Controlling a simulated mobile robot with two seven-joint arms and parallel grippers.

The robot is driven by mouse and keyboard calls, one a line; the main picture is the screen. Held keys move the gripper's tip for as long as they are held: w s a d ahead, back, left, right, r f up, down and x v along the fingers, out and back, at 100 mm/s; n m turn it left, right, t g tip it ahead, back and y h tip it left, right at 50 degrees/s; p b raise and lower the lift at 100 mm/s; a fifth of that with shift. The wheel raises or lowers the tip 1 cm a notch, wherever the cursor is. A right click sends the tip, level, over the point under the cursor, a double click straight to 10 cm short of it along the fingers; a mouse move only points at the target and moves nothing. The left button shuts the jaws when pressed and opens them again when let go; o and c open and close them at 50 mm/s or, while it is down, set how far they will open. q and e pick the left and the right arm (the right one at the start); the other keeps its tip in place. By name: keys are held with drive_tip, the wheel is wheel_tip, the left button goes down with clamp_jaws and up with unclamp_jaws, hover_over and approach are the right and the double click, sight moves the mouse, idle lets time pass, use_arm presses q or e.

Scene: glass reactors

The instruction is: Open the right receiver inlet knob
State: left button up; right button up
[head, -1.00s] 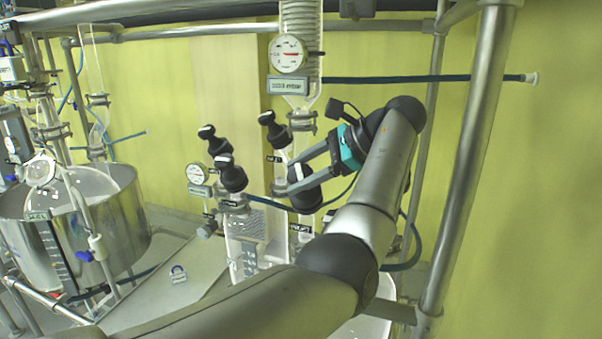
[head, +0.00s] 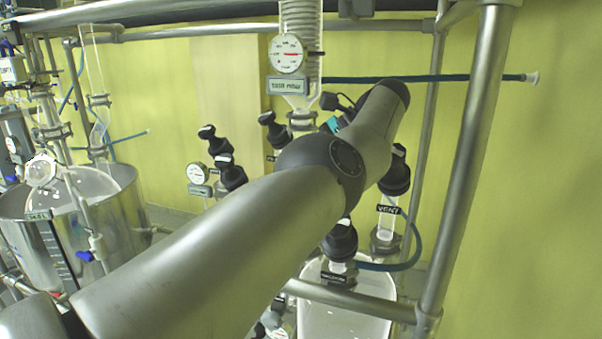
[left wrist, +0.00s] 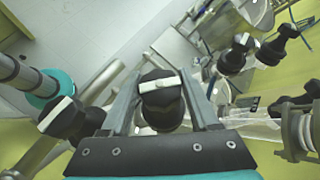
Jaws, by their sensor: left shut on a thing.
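A black valve knob (left wrist: 162,106) with a white bar across its top sits between the two grey fingers of my left gripper (left wrist: 161,80) in the left wrist view. The gripper is shut on this knob from its sides. I cannot read a label on it, so I cannot tell from the label whether it is the right receiver inlet knob. In the head view my left arm covers the gripper's fingers and the held knob. Only a bit of the teal gripper body shows there. My right gripper is in neither view.
Other black knobs stand close by: one beside the arm (head: 340,240), one above a "VENT" label (head: 397,172), and several at left (head: 232,174). A gauge (head: 287,54) hangs above. A white receiver vessel (head: 340,318) stands below, and a steel frame post (head: 470,160) at right.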

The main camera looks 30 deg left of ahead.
use_arm(q)
drive_tip(key=shift+r, duration=0.15)
idle(0.5)
drive_tip(key=o, duration=1.4)
drive_tip(key=shift+d, duration=0.1)
drive_tip(key=shift+s+a+f, duration=0.15)
drive_tip(key=shift+a+f, duration=0.15)
drive_tip(key=shift+a, duration=0.15)
drive_tip(key=shift+d+m+t+y, duration=0.1)
drive_tip(key=shift+m+t+y, duration=0.2)
drive_tip(key=shift+m, duration=0.1)
